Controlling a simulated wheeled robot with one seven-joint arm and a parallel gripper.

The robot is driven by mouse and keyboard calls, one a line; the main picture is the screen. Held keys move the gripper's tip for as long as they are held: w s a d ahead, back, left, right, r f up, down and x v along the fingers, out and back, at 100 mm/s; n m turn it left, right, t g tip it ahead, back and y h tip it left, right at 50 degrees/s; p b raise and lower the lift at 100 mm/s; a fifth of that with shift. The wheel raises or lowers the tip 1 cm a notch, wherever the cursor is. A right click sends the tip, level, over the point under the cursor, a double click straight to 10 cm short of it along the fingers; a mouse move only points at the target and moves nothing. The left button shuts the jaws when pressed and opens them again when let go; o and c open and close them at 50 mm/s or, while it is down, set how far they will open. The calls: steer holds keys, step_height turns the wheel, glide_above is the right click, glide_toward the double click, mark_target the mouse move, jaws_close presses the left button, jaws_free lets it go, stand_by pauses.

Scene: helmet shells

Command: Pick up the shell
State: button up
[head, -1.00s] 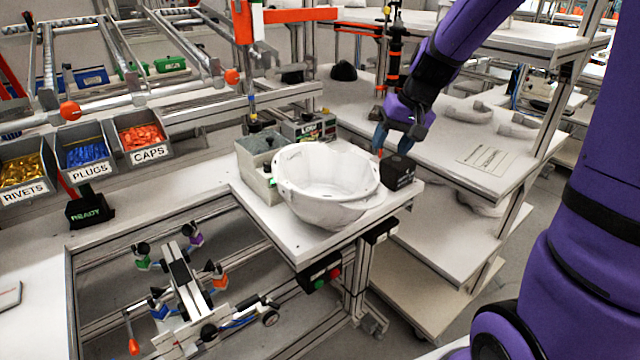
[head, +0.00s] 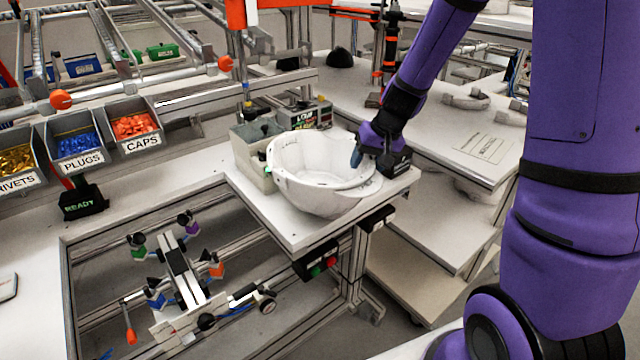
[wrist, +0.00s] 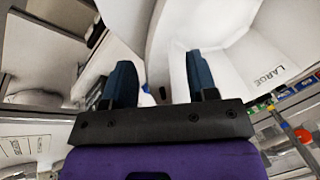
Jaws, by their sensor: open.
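The white helmet shell (head: 318,180) sits open side up, like a bowl, on the white corner table in the head view. My gripper (head: 357,156) is at the shell's right rear rim. In the wrist view my gripper (wrist: 158,80) is open, with its two dark blue fingers apart. The white shell (wrist: 225,65) fills much of the upper wrist view, and its wall runs up between the fingers. The word LARGE shows on its inside. I cannot tell whether the fingers touch the wall.
A grey box (head: 257,152) stands close to the shell's left. Bins of rivets, plugs (head: 78,150) and caps are at the left. A wheeled fixture (head: 178,275) lies below the table. A shelf cart (head: 440,220) stands at the right.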

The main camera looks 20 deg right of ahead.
steer(key=shift+a+f, duration=0.1)
steer(key=shift+f, duration=0.35)
jaws_close()
steer(key=shift+w+r, duration=0.1)
steer(key=shift+r, duration=0.1)
